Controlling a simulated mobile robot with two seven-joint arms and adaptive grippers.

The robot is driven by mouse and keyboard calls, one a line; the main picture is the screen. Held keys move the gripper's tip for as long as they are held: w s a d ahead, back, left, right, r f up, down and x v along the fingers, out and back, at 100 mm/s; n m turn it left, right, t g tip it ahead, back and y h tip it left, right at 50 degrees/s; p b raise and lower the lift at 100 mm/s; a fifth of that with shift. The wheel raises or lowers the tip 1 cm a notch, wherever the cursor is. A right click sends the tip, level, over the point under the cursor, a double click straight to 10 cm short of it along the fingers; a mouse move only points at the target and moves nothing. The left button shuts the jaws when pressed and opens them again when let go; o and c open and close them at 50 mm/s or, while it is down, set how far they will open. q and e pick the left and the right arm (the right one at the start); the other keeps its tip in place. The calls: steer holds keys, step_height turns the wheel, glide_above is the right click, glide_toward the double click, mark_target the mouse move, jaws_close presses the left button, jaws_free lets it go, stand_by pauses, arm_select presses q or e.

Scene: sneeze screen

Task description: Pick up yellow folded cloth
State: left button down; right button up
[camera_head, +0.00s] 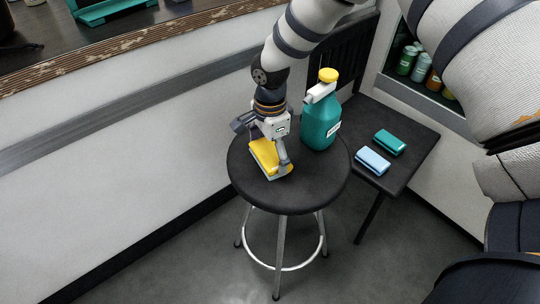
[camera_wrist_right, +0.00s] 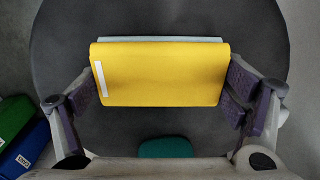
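The yellow folded cloth (camera_head: 262,153) lies on the round black stool (camera_head: 300,200). In the right wrist view the cloth (camera_wrist_right: 160,75) fills the middle, with a white label at its left end. A pale blue-grey edge shows behind it, perhaps another cloth underneath. My right gripper (camera_head: 267,150) is over the cloth, pointing down. In the right wrist view its open fingers (camera_wrist_right: 165,90) stand at the cloth's two ends, very close to it; I cannot tell whether the pads touch. My left gripper is in neither view.
A teal spray bottle (camera_head: 321,122) with a yellow cap stands on the stool close to my right gripper. A low black table (camera_head: 410,165) to the right holds a teal cloth (camera_head: 389,142) and a light blue cloth (camera_head: 373,161). A wall and wooden counter (camera_head: 130,50) are at left.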

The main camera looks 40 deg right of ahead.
mark_target(270, 151)
steer(key=shift+c, duration=0.5)
steer(key=shift+r, duration=0.3)
step_height(270, 151, up, 3)
steer(key=shift+r+p, duration=0.2)
steer(key=shift+p, duration=0.15)
steer(key=s+r, duration=0.1)
steer(key=s+r+p, duration=0.1)
steer(key=r, duration=0.1)
steer(key=s+d+r+p, duration=0.1)
steer(key=r, duration=0.1)
steer(key=shift+s+r, duration=0.2)
steer(key=shift+s, duration=0.15)
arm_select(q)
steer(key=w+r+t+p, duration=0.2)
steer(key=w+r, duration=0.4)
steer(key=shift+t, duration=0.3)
arm_select(e)
steer(key=s+d+r, duration=0.2)
steer(key=s+r, duration=0.1)
steer(key=s, duration=0.7)
steer(key=shift+d+r, duration=0.2)
steer(key=shift+r, duration=0.1)
